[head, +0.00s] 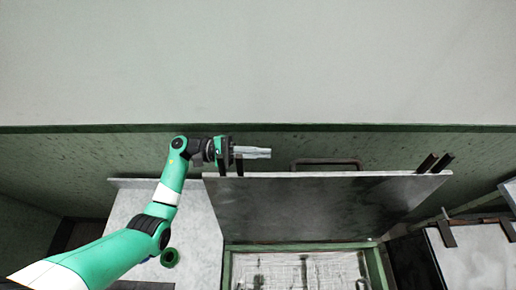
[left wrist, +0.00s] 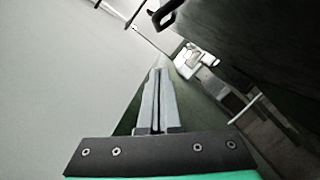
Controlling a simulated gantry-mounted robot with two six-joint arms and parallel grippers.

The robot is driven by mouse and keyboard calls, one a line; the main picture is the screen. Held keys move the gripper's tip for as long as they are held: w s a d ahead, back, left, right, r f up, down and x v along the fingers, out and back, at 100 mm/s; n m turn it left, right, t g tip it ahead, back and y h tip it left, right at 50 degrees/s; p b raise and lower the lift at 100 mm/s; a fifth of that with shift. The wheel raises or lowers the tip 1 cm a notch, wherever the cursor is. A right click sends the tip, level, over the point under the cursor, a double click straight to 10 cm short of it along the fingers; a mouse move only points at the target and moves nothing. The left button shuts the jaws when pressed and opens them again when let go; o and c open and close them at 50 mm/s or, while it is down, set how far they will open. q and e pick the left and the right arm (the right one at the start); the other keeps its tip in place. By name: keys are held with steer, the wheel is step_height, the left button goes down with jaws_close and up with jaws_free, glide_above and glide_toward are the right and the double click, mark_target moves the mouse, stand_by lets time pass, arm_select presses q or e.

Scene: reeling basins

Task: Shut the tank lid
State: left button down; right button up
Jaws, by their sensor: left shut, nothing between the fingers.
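The tank lid (head: 330,205) is a wide dark grey panel. It stands raised and steep behind the tank opening (head: 300,268), which has a green rim and a whitish inside. A dark bar handle (head: 326,162) shows just beyond the lid's upper edge. My left gripper (head: 268,153) is shut and empty, behind the lid's upper edge, left of the handle and apart from it. In the left wrist view the shut fingers (left wrist: 157,98) point along a green strip; the handle (left wrist: 166,14) and dark lid (left wrist: 245,40) are at upper right. My right gripper is not in view.
Another grey panel (head: 475,255) is at right. A pale wall stands behind.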

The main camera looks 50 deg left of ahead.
arm_select(q)
steer(key=w+d+r+p, duration=0.1)
steer(key=d+r+p, duration=0.3)
steer(key=d, duration=0.3)
steer(key=shift+w+p, duration=0.4)
steer(key=shift+p, duration=0.1)
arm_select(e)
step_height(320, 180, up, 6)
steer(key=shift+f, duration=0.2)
